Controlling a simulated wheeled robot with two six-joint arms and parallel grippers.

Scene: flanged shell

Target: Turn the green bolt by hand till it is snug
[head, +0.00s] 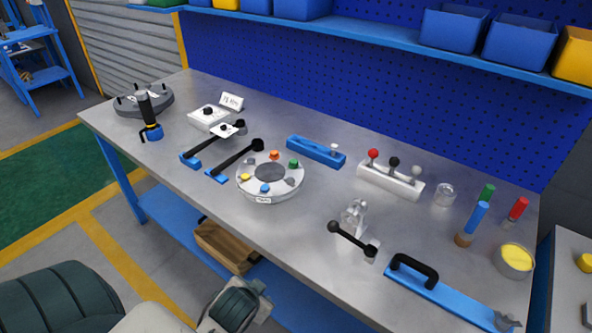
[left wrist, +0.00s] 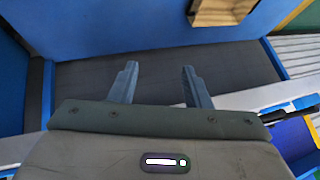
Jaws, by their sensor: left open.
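The green bolt (head: 293,164) stands on the right far part of the ring of a pale round flanged shell (head: 268,199) near the middle of the bench. Orange (head: 274,155), yellow (head: 245,177) and blue (head: 264,188) bolts sit around the same ring. Whether the green bolt is seated is too small to tell. My left gripper (left wrist: 158,68) shows in the left wrist view, open and with nothing between its fingers. The shell and green bolt are not in that view. My right gripper is in neither view.
Blue-ended wrenches (head: 238,160) lie left of the shell, and a blue holder (head: 316,151) lies behind it. A clear part (head: 354,216) and a black-knobbed lever (head: 352,239) are to its right. A wooden crate (head: 225,247) is on the lower shelf. Bench in front of the shell is bare.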

